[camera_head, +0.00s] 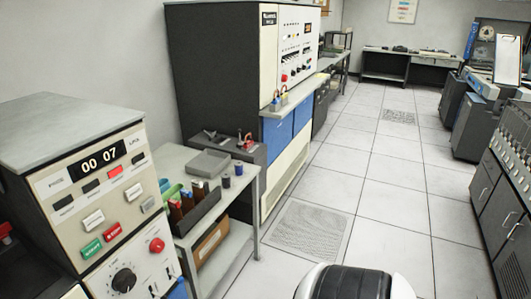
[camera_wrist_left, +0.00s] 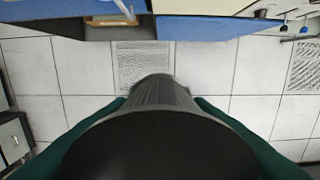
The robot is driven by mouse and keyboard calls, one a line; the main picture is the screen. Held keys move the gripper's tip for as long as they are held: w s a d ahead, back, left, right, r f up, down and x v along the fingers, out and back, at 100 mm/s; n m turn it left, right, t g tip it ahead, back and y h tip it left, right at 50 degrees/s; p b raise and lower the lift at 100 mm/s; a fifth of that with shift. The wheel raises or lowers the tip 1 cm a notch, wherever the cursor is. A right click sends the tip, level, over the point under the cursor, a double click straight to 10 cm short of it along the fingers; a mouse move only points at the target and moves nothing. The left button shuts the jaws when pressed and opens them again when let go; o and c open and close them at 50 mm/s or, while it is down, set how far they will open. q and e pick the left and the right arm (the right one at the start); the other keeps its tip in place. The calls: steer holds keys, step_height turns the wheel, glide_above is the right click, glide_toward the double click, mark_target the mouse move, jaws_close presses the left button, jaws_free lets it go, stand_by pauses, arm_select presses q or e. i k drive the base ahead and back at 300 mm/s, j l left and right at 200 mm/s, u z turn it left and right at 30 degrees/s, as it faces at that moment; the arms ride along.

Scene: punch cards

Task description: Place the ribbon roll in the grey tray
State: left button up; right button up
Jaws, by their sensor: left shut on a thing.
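The grey tray (camera_head: 208,163) is a shallow, empty tray on top of the light grey cart, near its back. In the left wrist view my left gripper (camera_wrist_left: 160,105) has dark green fingers shut on a grey ribbed round thing, which I take to be the ribbon roll (camera_wrist_left: 164,90). A black rounded shape in front hides much of it. My left fingers and my right gripper do not show in the head view.
The cart (camera_head: 245,196) also holds two small dark cylinders (camera_head: 226,180) beside the tray and a dark box of coloured items (camera_head: 196,212). A control cabinet (camera_head: 85,190) stands at left, a tall machine (camera_head: 235,95) behind. The tiled floor (camera_head: 390,200) is open.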

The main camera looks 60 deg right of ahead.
mark_target(211, 170)
steer(key=z, duration=2.15)
steer(key=i+z, duration=0.45)
steer(key=i, duration=0.15)
steer(key=i+j+z, duration=0.2)
steer(key=i+z, duration=0.2)
steer(key=i, duration=0.2)
steer(key=i+j+u, duration=0.1)
steer(key=i+u, duration=0.4)
steer(key=i+l+u, duration=0.1)
steer(key=i+u, duration=0.35)
steer(key=i+l+u, duration=0.3)
steer(key=i+u, duration=0.2)
steer(key=i+j+u, duration=0.1)
steer(key=i+u, duration=0.3)
steer(key=i, duration=0.25)
